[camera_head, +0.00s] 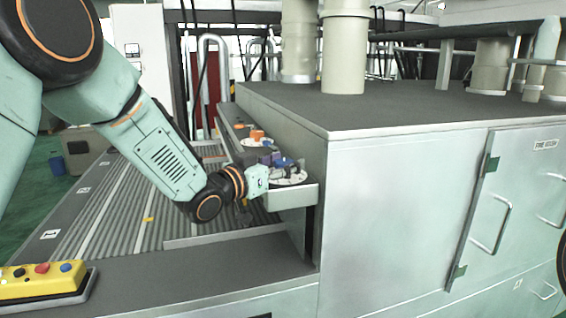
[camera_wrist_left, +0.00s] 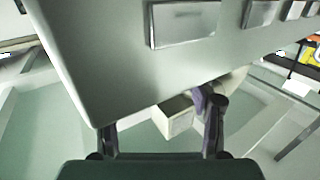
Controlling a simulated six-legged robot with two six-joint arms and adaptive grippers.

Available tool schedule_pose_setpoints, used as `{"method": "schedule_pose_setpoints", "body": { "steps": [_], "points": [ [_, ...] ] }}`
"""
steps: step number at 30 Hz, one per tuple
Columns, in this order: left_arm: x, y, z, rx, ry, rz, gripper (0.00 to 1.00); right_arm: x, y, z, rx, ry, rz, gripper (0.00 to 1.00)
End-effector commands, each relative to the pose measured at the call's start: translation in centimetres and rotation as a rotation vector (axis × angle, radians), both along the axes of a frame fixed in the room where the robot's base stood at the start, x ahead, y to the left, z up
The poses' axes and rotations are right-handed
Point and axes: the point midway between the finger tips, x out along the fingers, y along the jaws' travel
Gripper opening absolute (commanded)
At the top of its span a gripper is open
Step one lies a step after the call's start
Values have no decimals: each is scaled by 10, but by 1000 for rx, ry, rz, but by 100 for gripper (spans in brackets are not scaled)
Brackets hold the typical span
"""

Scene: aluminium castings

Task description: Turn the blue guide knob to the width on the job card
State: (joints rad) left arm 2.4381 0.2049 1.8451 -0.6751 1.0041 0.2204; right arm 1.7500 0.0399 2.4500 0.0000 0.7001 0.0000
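The blue guide knob (camera_head: 284,163) sits on a round white dial (camera_head: 290,179) on the ledge at the machine's near corner. My left gripper (camera_head: 272,164) is beside the knob in the head view, with dark fingers close to it. I cannot tell whether they touch it. In the left wrist view the fingers of this gripper (camera_wrist_left: 160,125) stand apart. A pale beige block (camera_wrist_left: 176,120) shows between them, and the blue knob cannot be made out there. I cannot make out a job card with readable text. My right gripper is not in view.
An orange knob (camera_head: 257,135) stands farther back on the same ledge. The large grey machine housing (camera_head: 400,180) rises right of the gripper. A ribbed conveyor (camera_head: 120,210) lies left of it. A yellow button box (camera_head: 42,280) is at the front left.

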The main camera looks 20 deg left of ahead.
Motion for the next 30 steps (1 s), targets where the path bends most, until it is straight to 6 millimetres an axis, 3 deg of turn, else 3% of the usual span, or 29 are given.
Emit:
{"method": "schedule_pose_setpoints", "body": {
  "steps": [14,30],
  "points": [
    [-7,5,2,-3,-3,2,64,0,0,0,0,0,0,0],
    [-78,38,2,-8,-2,4,64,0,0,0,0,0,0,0]
  ]
}}
